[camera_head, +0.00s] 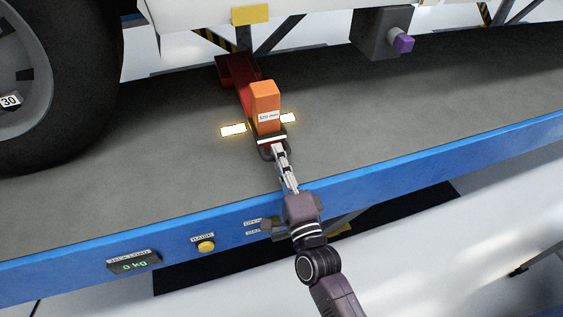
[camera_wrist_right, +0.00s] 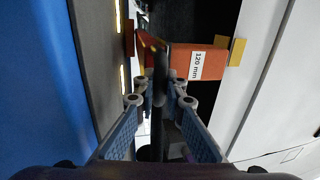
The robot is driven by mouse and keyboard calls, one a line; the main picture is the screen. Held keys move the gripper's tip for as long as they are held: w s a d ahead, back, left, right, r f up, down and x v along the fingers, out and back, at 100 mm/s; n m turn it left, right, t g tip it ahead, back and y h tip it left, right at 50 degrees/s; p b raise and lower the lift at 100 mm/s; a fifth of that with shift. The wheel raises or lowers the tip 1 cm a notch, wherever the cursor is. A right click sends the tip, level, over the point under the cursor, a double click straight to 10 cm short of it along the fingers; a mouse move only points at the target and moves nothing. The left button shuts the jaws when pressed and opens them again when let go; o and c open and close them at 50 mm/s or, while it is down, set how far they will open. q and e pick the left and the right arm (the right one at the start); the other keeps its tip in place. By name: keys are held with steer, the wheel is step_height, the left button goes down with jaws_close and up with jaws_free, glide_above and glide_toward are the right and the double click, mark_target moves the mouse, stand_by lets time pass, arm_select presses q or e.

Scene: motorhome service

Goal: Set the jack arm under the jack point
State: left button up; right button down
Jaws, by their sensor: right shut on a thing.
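The jack arm is a red bar (camera_head: 245,98) lying across the grey platform, with a red base (camera_head: 234,68) at its far end. An orange block labelled "120 mm" (camera_head: 265,97) stands upright on its near part; it also shows in the wrist view (camera_wrist_right: 197,63). My right gripper (camera_head: 275,150) is shut on the dark handle (camera_wrist_right: 160,90) at the jack arm's near end. A yellow pad (camera_head: 251,14) is on the vehicle's white lower edge, probably the jack point. In the wrist view yellow (camera_wrist_right: 237,51) shows behind the block's end; I cannot tell if they touch. My left gripper is out of view.
Two lit white marks (camera_head: 233,130) flank the jack arm on the platform. A black wheel (camera_head: 55,80) stands at left. A grey box with a purple knob (camera_head: 403,44) hangs at right. The blue front edge (camera_head: 420,160) carries a "0 kg" display (camera_head: 134,263) and yellow button (camera_head: 206,247).

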steer(key=shift+w+a+f, duration=0.2)
steer(key=shift+w, duration=0.45)
steer(key=shift+s, duration=0.25)
steer(key=c, duration=2.3)
jaws_free()
steer(key=shift+s+d+r, duration=0.1)
steer(key=shift+s+r, duration=0.05)
steer(key=shift+s, duration=0.05)
steer(key=shift+o, duration=1)
steer(key=shift+s, duration=0.1)
steer(key=shift+o, duration=0.4)
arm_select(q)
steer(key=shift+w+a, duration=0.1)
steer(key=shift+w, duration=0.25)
arm_select(e)
steer(key=v, duration=1.1)
steer(key=shift+s, duration=0.3)
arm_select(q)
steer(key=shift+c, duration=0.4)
arm_select(e)
steer(key=shift+d, duration=0.15)
